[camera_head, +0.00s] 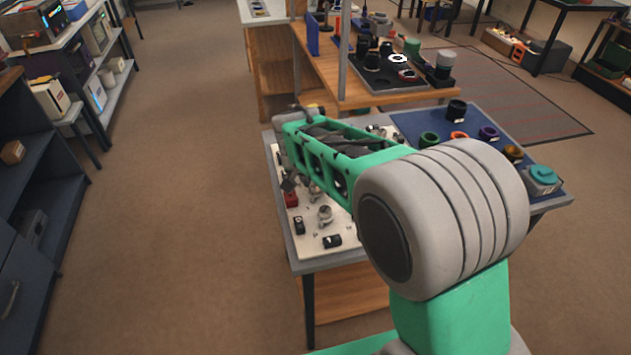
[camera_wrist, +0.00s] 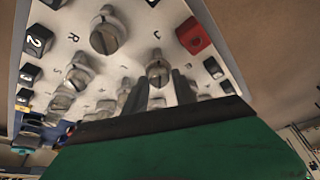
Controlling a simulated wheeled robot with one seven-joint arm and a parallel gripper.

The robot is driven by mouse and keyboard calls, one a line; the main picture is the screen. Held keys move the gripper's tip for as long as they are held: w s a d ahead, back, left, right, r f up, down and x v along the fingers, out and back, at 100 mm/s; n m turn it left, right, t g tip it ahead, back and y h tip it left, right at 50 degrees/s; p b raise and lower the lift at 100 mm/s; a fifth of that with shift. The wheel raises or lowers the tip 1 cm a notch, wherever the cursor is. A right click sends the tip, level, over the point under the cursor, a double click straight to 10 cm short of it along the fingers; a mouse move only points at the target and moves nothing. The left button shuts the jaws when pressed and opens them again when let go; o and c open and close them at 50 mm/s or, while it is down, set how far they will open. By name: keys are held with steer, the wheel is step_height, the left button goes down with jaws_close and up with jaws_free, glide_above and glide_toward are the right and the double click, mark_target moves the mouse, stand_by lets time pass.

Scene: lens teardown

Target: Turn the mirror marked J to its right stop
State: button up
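A white board (camera_head: 310,246) with several small grey mirror mounts stands on the table; its surface also shows in the wrist view (camera_wrist: 145,22). My gripper (camera_wrist: 160,78) points at the board with its two dark fingers apart. A grey mirror mount (camera_wrist: 158,70) with a slotted top lies just beyond the fingertips, in line with the gap between them. I cannot tell whether the fingers touch it. A larger grey mount (camera_wrist: 108,32) stands to the upper left.
A red block (camera_wrist: 193,37) and several black numbered blocks (camera_wrist: 37,40) sit on the board near the mounts. In the head view, a blue mat (camera_head: 425,122) with coloured rings lies on the table's right part. Open floor (camera_head: 190,200) lies to the left.

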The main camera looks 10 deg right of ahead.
steer(key=o, duration=0.3)
steer(key=v, duration=0.7)
steer(key=shift+s+a+r, duration=0.1)
steer(key=shift+r, duration=0.3)
